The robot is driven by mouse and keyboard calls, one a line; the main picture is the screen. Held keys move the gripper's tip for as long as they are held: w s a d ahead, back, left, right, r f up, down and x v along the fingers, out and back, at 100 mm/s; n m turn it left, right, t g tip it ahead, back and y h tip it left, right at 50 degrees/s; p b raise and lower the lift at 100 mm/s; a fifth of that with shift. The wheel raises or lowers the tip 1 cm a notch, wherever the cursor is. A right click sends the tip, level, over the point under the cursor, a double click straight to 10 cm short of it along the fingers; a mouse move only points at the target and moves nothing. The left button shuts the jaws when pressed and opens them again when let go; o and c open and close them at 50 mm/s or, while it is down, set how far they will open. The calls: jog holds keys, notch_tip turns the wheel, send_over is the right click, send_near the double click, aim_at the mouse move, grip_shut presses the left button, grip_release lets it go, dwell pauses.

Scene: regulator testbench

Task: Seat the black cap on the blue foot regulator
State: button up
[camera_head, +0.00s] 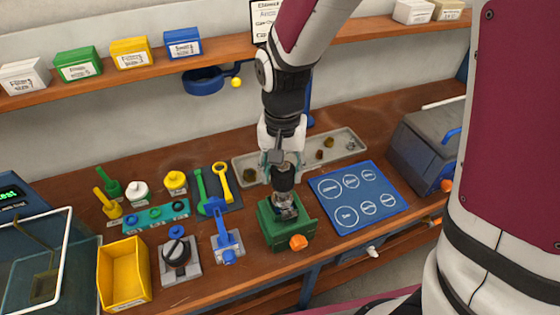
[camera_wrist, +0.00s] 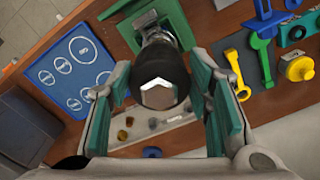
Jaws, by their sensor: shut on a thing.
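My gripper (camera_head: 280,162) is shut on the black cap (camera_head: 284,181), above the green vise (camera_head: 270,228) at the bench's front. In the wrist view the black cap (camera_wrist: 149,63) is round with a bright hexagonal top, between my green finger pads (camera_wrist: 161,88). A silvery metal body (camera_head: 288,207) stands in the vise directly under the cap; it also shows in the wrist view (camera_wrist: 155,32). I cannot tell whether the cap touches it. No blue foot shows on this body; the vise and cap hide its lower and upper parts.
A blue mat with white circles (camera_head: 356,197) lies right of the vise. A grey tray (camera_head: 243,176) lies behind. A yellow bin (camera_head: 124,274) is at front left.

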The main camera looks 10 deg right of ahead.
jog(key=shift+p, duration=0.45)
dwell(0.8)
jog(key=shift+m, duration=0.3)
jog(key=shift+f, duration=2.65)
dwell(2.0)
jog(key=o, duration=1.7)
jog(key=shift+o, duration=0.2)
jog(key=shift+r, duration=0.1)
